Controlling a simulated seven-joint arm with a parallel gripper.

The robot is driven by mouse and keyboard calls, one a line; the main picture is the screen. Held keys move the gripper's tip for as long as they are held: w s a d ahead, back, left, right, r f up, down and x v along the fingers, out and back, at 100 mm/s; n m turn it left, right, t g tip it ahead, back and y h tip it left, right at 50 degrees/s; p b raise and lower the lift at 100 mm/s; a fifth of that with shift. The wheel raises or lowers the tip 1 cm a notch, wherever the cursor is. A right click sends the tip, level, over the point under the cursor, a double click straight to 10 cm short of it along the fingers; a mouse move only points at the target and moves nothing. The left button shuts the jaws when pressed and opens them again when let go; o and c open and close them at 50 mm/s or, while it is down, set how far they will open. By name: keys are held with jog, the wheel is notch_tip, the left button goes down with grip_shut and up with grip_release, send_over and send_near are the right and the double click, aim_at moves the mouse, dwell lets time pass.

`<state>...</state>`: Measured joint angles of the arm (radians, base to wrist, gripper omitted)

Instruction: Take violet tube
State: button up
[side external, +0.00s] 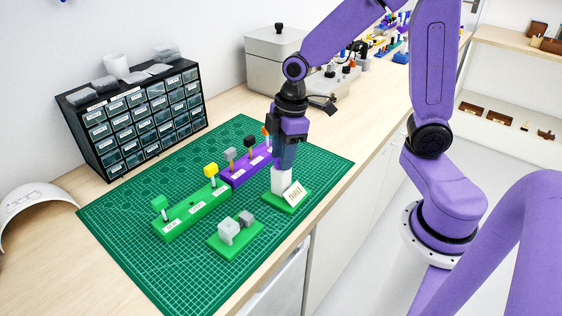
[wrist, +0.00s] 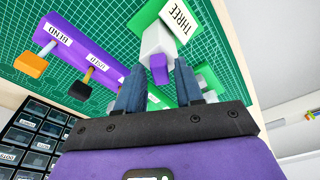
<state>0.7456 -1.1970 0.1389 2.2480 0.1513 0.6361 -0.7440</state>
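A violet tube (wrist: 158,69) stands in a white block (wrist: 157,40) on a green base with a "THREE" label. In the side external view the white block (side external: 281,181) and its green base (side external: 277,199) are near the front edge of the mat. My gripper (wrist: 157,76) points down over the block, its two blue-grey fingers apart on either side of the tube. A gap shows between each finger and the tube. In the side external view my gripper (side external: 285,160) is just above the block, and the tube is hidden there.
A violet rack (side external: 238,178) with orange, black and grey pieces stands behind my gripper. A green rack (side external: 190,215) holds yellow and green pieces. A small green base (side external: 228,250) carries clear and grey cubes. A drawer cabinet (side external: 135,120) stands at the back. The mat's front left is clear.

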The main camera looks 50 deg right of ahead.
grip_shut()
jog(key=shift+r, duration=1.65)
jog(key=shift+r, duration=2.35)
